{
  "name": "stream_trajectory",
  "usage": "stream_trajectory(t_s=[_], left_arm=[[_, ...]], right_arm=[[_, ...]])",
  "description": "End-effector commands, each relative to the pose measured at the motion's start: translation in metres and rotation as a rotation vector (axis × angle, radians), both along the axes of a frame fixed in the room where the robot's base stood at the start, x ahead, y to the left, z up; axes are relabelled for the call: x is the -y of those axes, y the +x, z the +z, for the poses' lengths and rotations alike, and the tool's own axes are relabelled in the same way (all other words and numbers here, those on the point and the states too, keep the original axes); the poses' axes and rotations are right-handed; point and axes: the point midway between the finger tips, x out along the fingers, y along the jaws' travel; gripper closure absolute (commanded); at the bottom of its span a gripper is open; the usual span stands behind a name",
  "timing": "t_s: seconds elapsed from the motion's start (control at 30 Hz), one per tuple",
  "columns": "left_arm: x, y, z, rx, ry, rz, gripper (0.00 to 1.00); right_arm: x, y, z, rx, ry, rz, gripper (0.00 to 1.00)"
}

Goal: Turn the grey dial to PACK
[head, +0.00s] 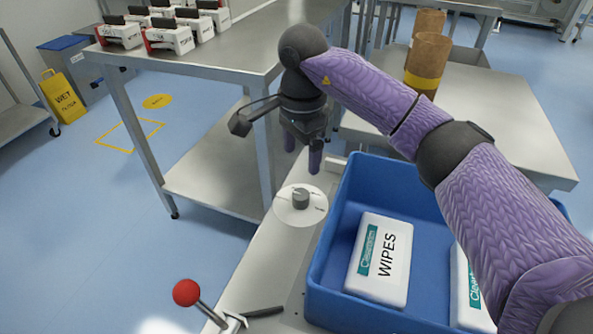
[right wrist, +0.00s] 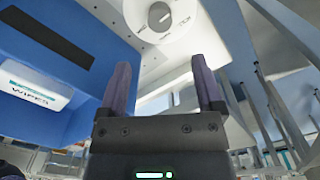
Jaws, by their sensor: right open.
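The grey dial (head: 300,198) stands on a round white plate (head: 290,214) with small dark markings, on the narrow light panel. The lettering is too small to read in the head view. My right gripper (head: 303,168) is above and just behind the dial, fingers pointing down, apart from it. In the right wrist view its two fingers (right wrist: 160,88) are spread with nothing between them. The dial also shows in the right wrist view (right wrist: 160,16), beyond the fingertips at the top. My left gripper is not in view.
A blue bin (head: 332,226) with white wipes packs (head: 380,259) stands right of the dial. A red-knobbed lever (head: 187,293) rises at the front left. A steel table (head: 235,52) with several boxed devices is behind, and cardboard rolls (head: 428,62) stand at the back right.

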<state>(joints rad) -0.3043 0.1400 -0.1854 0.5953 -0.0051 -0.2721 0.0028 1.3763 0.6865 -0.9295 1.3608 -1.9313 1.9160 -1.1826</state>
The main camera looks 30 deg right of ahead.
Motion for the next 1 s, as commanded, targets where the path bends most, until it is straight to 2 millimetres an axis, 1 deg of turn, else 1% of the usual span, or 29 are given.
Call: stream_trajectory(t_s=[0.03,0.07,0.17,0.3,0.4,0.47,0.6,0.83,0.87,0.9,0.97,1.0], left_arm=[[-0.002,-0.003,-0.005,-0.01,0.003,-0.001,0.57],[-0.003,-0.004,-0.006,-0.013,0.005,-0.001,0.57],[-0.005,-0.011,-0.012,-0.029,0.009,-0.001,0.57],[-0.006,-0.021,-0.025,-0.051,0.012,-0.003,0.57],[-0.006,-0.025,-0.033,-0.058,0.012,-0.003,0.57],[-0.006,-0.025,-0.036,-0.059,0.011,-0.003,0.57],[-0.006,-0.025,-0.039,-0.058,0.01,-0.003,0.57],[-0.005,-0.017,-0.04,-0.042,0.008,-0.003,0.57],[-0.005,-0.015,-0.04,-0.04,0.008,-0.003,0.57],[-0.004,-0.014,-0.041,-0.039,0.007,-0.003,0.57],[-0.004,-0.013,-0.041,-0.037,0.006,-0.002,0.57],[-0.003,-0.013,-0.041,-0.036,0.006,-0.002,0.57]], right_arm=[[0.0,0.0,-0.007,-0.003,0.001,0.0,0.16],[0.0,0.0,-0.01,-0.004,0.0,0.0,0.16],[0.0,0.0,-0.027,-0.005,0.0,0.0,0.16],[0.0,0.0,-0.064,-0.008,0.0,0.0,0.16],[0.0,0.0,-0.084,-0.006,0.001,0.0,0.16],[0.0,-0.001,-0.093,-0.005,0.001,0.0,0.16],[-0.001,0.0,-0.102,-0.002,0.002,0.001,0.16],[0.0,0.0,-0.102,0.0,0.001,0.0,0.16],[0.0,0.0,-0.102,0.0,0.001,0.0,0.2],[0.0,0.0,-0.102,0.0,0.001,0.0,0.28],[0.0,0.0,-0.102,0.0,0.001,0.0,0.41],[0.0,0.0,-0.102,0.0,0.001,0.0,0.49]])
